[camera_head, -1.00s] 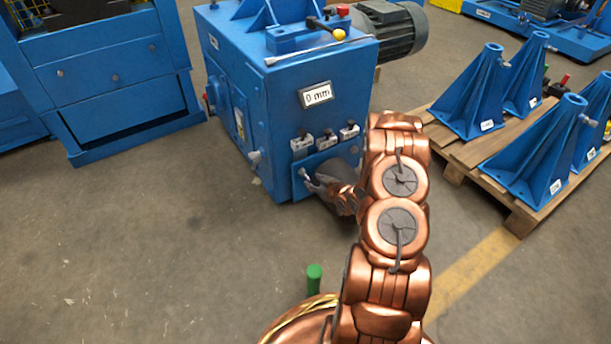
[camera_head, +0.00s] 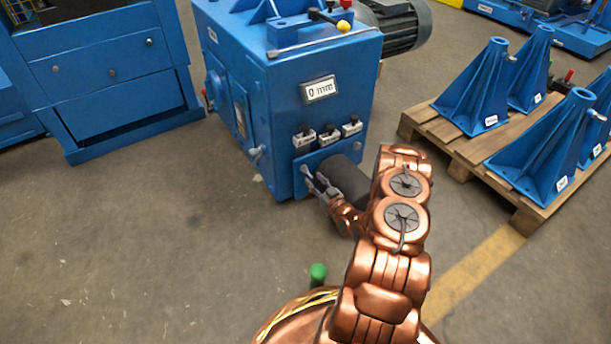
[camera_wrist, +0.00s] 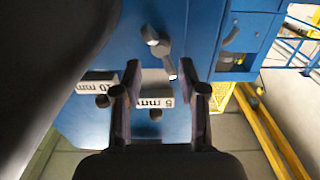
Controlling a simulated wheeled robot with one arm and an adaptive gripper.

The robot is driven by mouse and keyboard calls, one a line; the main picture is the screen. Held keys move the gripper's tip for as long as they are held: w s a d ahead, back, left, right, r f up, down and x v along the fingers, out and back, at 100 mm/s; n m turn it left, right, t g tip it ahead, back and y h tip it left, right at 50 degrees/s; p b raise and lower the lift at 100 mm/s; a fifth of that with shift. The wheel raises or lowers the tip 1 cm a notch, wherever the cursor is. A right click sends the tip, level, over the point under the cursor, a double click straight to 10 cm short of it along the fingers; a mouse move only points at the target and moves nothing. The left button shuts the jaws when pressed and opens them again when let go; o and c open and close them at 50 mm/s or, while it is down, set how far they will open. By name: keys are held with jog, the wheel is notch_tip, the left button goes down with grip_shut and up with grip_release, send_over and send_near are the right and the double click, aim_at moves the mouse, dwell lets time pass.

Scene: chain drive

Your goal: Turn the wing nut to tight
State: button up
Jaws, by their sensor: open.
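In the wrist view a small grey metal piece with two ends, which looks like the wing nut (camera_wrist: 163,53), sits on the blue machine's front. It stands at a slant, one end up left and the other down right. My gripper (camera_wrist: 158,68) is open, its two dark fingers one on each side of the nut's lower end. I cannot tell whether they touch it. In the head view my gripper (camera_head: 318,181) is at the lower front plate of the blue machine (camera_head: 286,110), and the nut is hard to make out beside the fingers.
A "0 mm" label (camera_head: 320,90) is on the machine's front, above several small labelled knobs (camera_head: 328,133). A pallet (camera_head: 470,155) with blue stands is on the right. A green-topped post (camera_head: 317,272) stands near my base.

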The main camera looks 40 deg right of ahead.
aim_at(306, 171)
jog(key=shift+w+d+b, duration=0.1)
jog(key=shift+w+b, duration=0.65)
jog(key=shift+w, duration=1.8)
jog(key=shift+c, duration=0.3)
grip_shut()
